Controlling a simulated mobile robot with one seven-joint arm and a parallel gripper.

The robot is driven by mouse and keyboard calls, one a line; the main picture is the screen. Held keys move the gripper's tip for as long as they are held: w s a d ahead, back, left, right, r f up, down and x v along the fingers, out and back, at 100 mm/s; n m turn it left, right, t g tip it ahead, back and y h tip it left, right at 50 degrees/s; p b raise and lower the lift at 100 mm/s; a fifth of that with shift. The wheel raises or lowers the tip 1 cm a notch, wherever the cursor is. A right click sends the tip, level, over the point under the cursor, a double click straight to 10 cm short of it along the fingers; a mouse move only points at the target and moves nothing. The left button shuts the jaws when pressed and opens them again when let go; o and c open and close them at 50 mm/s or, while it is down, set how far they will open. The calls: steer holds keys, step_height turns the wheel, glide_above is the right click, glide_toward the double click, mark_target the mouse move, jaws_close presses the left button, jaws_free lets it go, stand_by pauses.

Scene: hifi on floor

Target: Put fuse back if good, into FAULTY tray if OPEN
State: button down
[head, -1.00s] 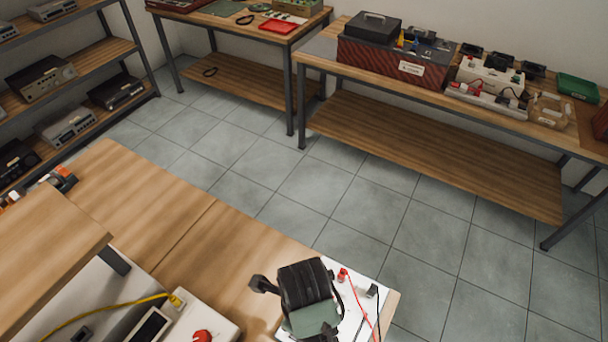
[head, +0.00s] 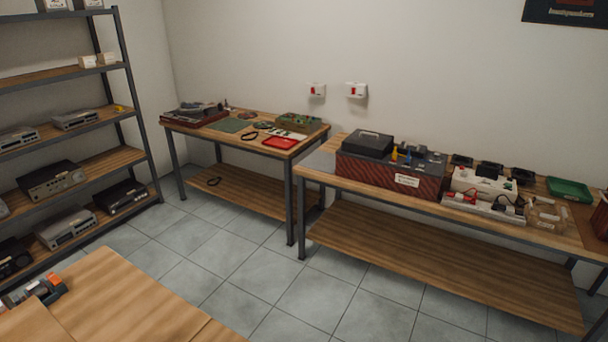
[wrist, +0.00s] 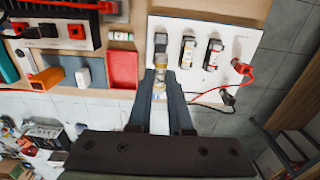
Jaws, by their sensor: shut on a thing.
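In the wrist view my gripper (wrist: 160,95) is shut on a small cylindrical fuse (wrist: 159,77) with a pale body and metal-coloured caps. The fuse is held at the fingertips, over the lower edge of a white board (wrist: 175,28). Several small dark and pale components stand on the board, among them one with a red band (wrist: 213,54). A small red tray (wrist: 122,69) lies left of the fuse; no label can be read on it. In the head view my gripper is out of frame.
A red probe (wrist: 242,68) with a lead sits at the board's right side. In the head view, another red tray (head: 280,143) is on the back-left bench, and a green tray (head: 569,189) on the right bench. Grey floor (head: 270,285) is clear between the benches.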

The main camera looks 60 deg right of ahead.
steer(key=shift+r+p, duration=3.75)
steer(key=shift+p, duration=0.6)
